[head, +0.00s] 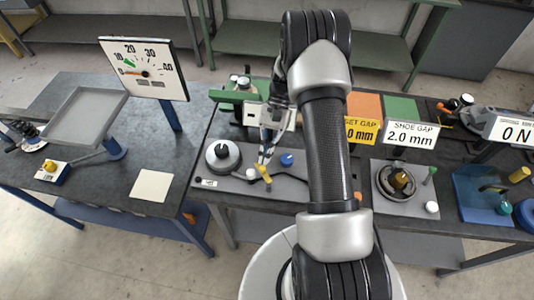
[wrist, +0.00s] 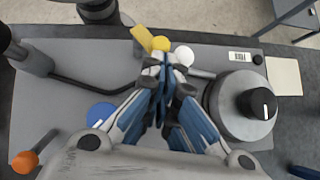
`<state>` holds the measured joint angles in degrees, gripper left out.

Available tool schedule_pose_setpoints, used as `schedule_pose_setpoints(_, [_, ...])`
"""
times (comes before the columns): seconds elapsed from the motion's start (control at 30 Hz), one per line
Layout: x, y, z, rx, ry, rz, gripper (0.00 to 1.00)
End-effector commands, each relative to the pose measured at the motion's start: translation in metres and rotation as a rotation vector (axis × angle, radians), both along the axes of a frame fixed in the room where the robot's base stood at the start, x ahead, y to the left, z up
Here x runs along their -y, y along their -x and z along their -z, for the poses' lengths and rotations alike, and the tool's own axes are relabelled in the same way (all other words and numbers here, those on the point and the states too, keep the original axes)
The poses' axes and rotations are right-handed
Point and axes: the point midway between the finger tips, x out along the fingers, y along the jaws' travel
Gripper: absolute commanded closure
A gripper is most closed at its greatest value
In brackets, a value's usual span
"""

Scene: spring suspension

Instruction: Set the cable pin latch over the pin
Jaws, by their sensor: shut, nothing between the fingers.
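A small yellow lever-like part (wrist: 143,39), which looks like the cable pin latch, lies just beyond my gripper's tips (wrist: 161,68) in the wrist view. A yellow round-ended piece (wrist: 161,43) sits right beside it. A white knob (wrist: 184,54) stands close on the right. In the head view the yellow part (head: 264,173) is on the grey plate, below my gripper (head: 265,153). My gripper is shut and empty, its tips close to the yellow part. I cannot tell whether they touch it. The pin is not clearly distinguishable, and the fingers hide part of this area.
A grey drum with a black knob (wrist: 258,104) stands right of my gripper in the wrist view. A blue knob (wrist: 102,112) is at left, an orange knob (wrist: 25,162) at lower left. A black cable or rod (wrist: 82,88) crosses the plate. A square pad (head: 153,186) lies on the left table.

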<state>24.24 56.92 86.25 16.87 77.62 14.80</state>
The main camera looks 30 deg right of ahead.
Motion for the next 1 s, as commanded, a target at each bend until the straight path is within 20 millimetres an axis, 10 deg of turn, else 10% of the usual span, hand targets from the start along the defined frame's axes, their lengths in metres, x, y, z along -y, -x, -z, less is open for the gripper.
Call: schedule_pose_setpoints(1.0, [-0.0098,-0.0030,0.0001,-0.001,-0.001,-0.137,1.00])
